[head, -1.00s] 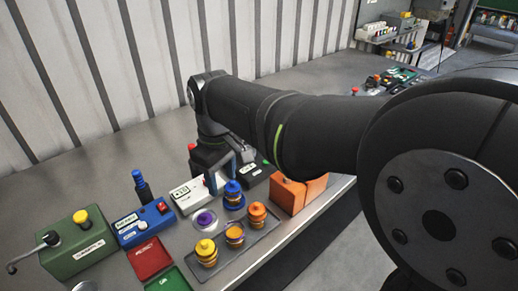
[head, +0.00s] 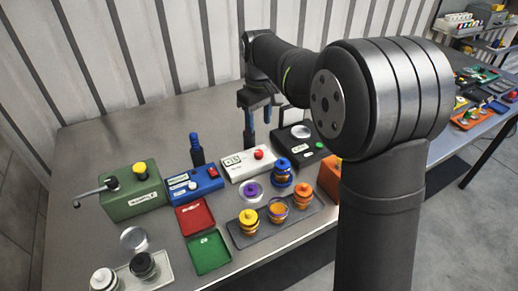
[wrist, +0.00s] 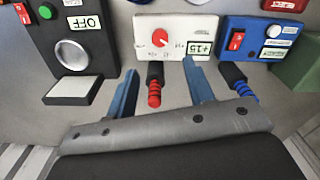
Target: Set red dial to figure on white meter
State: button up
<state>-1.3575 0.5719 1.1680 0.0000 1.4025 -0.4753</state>
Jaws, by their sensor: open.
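The white meter (head: 234,174) stands on the bench with a red dial (head: 259,154) and a small display (head: 232,160) on its face. In the wrist view the meter (wrist: 142,26) is at the top, with the dial (wrist: 160,38) beside the display (wrist: 200,48), which seems to read +15. Small marks around the dial are too small to read. My gripper (head: 258,138) is open and empty, behind the meter in the head view. Its blue fingers (wrist: 160,70) point towards the meter in the wrist view, apart from the dial.
A blue box (head: 188,195) and a black box (head: 284,146) flank the meter. Jars stand on a grey tray (head: 268,229) in front.

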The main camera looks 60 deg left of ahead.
aim_at(259, 152)
notch_tip(259, 152, down, 11)
jog(key=shift+f, duration=0.1)
dwell(0.3)
jog(key=c, duration=1)
jog(key=shift+m, duration=0.4)
jog(key=m, duration=0.3)
jog(key=shift+m, duration=1.9)
